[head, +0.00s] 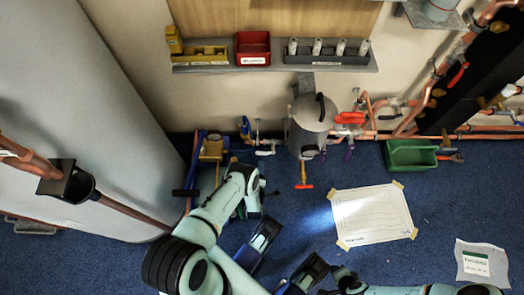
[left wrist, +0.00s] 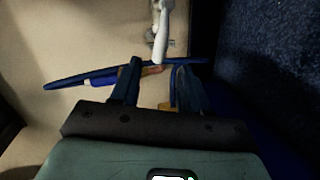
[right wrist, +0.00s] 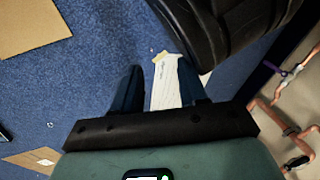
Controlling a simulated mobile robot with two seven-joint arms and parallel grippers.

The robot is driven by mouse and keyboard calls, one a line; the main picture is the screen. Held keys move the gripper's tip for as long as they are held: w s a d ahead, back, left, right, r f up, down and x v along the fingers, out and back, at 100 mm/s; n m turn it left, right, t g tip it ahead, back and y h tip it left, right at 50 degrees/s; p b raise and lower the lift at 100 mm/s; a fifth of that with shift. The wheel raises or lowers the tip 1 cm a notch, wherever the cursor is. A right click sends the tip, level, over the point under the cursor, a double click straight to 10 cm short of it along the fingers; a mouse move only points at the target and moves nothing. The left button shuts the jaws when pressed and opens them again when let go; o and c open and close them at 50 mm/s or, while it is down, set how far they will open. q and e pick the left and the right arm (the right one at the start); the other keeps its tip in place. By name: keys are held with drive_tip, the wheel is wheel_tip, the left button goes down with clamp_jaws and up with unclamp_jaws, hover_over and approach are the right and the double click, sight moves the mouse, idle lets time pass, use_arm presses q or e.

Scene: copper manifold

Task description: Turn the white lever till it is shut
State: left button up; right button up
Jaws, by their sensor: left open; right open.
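The white lever (left wrist: 161,36) comes down from the top of the left wrist view, its lower end just beyond and between my left fingertips. In the head view a small white lever (head: 265,152) shows low by the wall, left of the grey cylinder. My left gripper (left wrist: 157,67) is open with nothing clasped. I cannot tell whether a finger touches the lever. In the head view my left arm hides much of its hand. My right gripper (right wrist: 158,68) is open and empty above the blue floor, well away from the lever.
A grey cylinder (head: 313,113) and copper pipes with red handles (head: 351,118) stand right of the lever. A green bin (head: 411,155) sits by the wall. A blue strip (left wrist: 88,79) crosses near my left fingers. Paper (head: 372,214) lies on open floor.

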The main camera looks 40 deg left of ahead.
sight(261, 153)
use_arm(q)
drive_tip(key=b+x, duration=0.4)
drive_tip(key=x, duration=0.6)
drive_tip(key=shift+d, duration=0.1)
drive_tip(key=shift+w+a+f, duration=0.1)
drive_tip(key=shift+w+a, duration=0.3)
drive_tip(key=shift+w, duration=0.1)
use_arm(e)
drive_tip(key=s+d+f+g, duration=0.1)
drive_tip(key=s+f+g, duration=0.2)
drive_tip(key=s+f, duration=0.3)
drive_tip(key=shift+s+m, duration=0.3)
drive_tip(key=shift+s, duration=1.45)
drive_tip(key=shift+d+f, duration=0.1)
use_arm(q)
clamp_jaws()
